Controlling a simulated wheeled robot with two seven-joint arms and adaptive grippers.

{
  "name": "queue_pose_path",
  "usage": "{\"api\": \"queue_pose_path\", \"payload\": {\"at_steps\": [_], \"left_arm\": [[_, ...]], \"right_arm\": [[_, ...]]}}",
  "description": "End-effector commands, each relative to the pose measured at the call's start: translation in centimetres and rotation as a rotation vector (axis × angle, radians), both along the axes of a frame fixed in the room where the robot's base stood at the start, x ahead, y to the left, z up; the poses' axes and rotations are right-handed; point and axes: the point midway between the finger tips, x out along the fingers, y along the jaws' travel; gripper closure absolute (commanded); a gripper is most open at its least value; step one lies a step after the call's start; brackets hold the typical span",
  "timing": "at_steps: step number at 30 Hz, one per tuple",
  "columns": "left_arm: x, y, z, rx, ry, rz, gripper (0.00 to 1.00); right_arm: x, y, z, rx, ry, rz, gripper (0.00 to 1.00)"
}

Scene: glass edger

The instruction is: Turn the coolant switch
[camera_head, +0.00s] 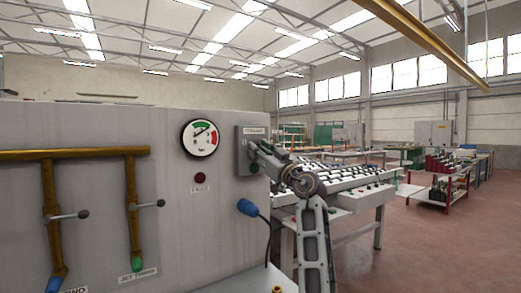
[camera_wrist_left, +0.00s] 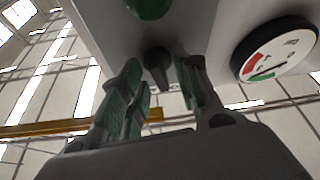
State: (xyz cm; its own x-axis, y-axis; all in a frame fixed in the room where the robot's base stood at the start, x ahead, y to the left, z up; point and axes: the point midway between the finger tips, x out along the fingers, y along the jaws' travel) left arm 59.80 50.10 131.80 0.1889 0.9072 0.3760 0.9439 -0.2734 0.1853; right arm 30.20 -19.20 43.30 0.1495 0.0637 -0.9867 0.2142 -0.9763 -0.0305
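A grey switch box (camera_head: 246,135) with a label along its top is fixed to the right end of the grey machine panel. My left gripper (camera_head: 256,150) is right in front of it and hides much of its face. In the left wrist view, a black switch knob (camera_wrist_left: 157,66) stands out from the box between the two green-padded fingers of my left gripper (camera_wrist_left: 155,80). The fingers are apart, with gaps visible beside the knob. A green round part (camera_wrist_left: 148,6) is on the box near the knob. My right gripper is not in view.
A round pressure gauge (camera_head: 200,138) and a red lamp (camera_head: 200,178) sit left of the box. Brass pipes (camera_head: 75,154) with lever valves are further left. A blue plug (camera_head: 247,207) with a cable juts out below. A roller table (camera_head: 345,190) stands behind my arm.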

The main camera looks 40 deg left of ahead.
Motion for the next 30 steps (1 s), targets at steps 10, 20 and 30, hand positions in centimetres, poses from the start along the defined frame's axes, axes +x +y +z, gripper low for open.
{"api": "queue_pose_path", "payload": {"at_steps": [10,20,30], "left_arm": [[0.01,0.12,0.02,0.0,0.0,0.0,0.68],[0.01,0.11,0.03,0.0,0.0,0.0,1.0],[0.02,0.09,0.03,0.003,0.009,0.0,1.0]], "right_arm": [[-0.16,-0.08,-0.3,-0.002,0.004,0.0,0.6],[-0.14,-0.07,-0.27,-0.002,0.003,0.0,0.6],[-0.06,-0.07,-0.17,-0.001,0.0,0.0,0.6]]}}
